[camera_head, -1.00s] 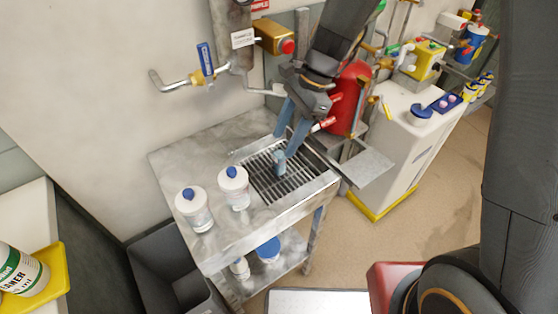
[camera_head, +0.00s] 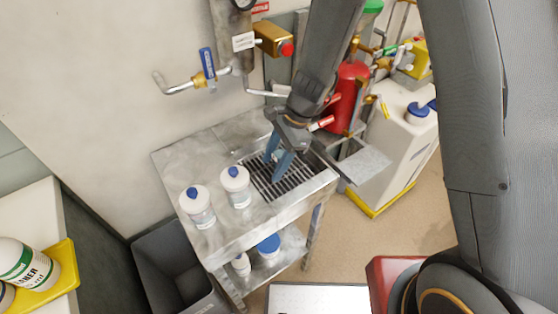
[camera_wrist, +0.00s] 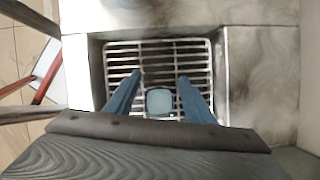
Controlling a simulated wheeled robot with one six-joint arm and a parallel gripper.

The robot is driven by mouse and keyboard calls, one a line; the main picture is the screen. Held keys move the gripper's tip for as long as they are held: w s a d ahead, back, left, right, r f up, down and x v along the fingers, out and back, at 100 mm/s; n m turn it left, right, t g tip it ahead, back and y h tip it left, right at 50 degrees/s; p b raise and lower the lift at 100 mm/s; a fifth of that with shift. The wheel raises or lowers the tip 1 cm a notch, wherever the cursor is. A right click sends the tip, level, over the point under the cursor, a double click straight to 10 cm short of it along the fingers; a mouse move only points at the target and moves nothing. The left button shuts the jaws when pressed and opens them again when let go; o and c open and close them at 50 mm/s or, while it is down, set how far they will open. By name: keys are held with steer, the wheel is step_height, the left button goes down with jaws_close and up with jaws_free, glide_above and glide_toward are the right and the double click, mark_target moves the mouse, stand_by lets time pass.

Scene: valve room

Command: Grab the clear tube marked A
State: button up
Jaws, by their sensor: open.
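A pale blue-grey, see-through piece (camera_wrist: 160,101), which looks like the top of the clear tube, shows in the wrist view over the drain grate. No letter A can be read on it. My gripper (camera_wrist: 160,77) is open, with one blue finger on each side of the piece and a visible gap on both sides. In the head view my gripper (camera_head: 272,167) is low over the grate, and its fingers mostly hide the tube there.
The slatted grate (camera_head: 289,185) is set in a grey metal bench (camera_head: 222,146). Two white bottles with blue caps (camera_head: 236,187) (camera_head: 198,207) stand left of it. A red cylinder (camera_head: 347,98) and pipes are behind. A blue-handled valve (camera_head: 208,63) is on the wall.

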jaws_close()
steer(key=shift+r, duration=0.1)
